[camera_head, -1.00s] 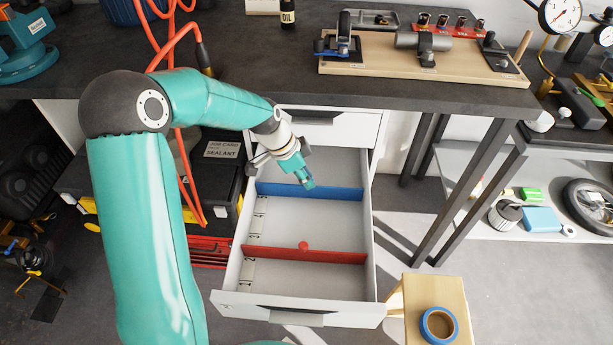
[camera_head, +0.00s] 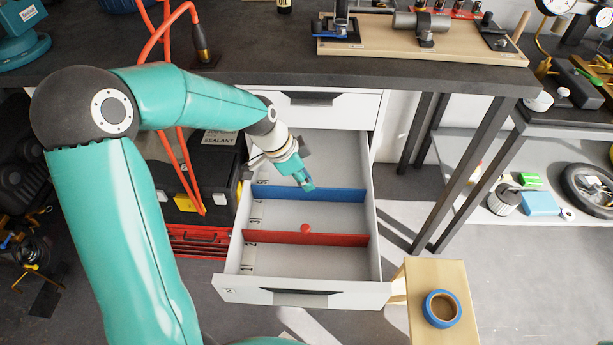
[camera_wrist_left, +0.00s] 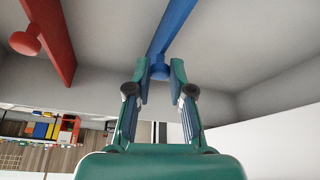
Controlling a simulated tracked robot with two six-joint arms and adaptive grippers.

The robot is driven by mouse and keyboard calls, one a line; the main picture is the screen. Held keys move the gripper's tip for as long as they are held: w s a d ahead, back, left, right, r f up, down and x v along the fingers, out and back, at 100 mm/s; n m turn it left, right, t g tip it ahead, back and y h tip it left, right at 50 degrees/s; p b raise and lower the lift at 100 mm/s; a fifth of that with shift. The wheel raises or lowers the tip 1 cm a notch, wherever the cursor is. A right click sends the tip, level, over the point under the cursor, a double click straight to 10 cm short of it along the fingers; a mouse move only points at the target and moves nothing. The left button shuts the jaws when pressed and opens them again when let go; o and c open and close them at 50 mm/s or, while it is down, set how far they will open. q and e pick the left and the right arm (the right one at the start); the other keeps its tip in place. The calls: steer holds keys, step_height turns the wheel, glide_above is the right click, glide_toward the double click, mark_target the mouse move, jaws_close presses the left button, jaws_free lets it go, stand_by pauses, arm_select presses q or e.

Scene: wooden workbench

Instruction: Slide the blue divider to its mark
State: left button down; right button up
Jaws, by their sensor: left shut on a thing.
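The blue divider (camera_head: 335,195) stands across the open drawer (camera_head: 378,235), between the back and the red divider (camera_head: 345,239). My left gripper (camera_head: 307,186) is at the middle of the blue divider, on its upper edge. In the left wrist view the fingers (camera_wrist_left: 160,78) are shut on the blue divider's knob (camera_wrist_left: 159,72). The red divider with its round knob also shows there (camera_wrist_left: 58,50). Small number marks (camera_head: 256,221) run along the drawer's left wall; they are too small to read surely. My right gripper is out of view.
The workbench top (camera_head: 280,65) overhangs the drawer's back. A wooden stool (camera_head: 437,275) with a blue tape roll (camera_head: 441,308) stands close to the drawer's front right corner. A black toolbox (camera_head: 212,165) is at left. The drawer is clear between the dividers.

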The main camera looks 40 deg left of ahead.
arm_select(q)
steer(key=c, duration=1)
jaws_free()
steer(key=shift+s, duration=0.1)
steer(key=shift+r, duration=0.15)
steer(key=v, duration=1.1)
steer(key=shift+a+r, duration=0.1)
steer(key=shift+r, duration=0.2)
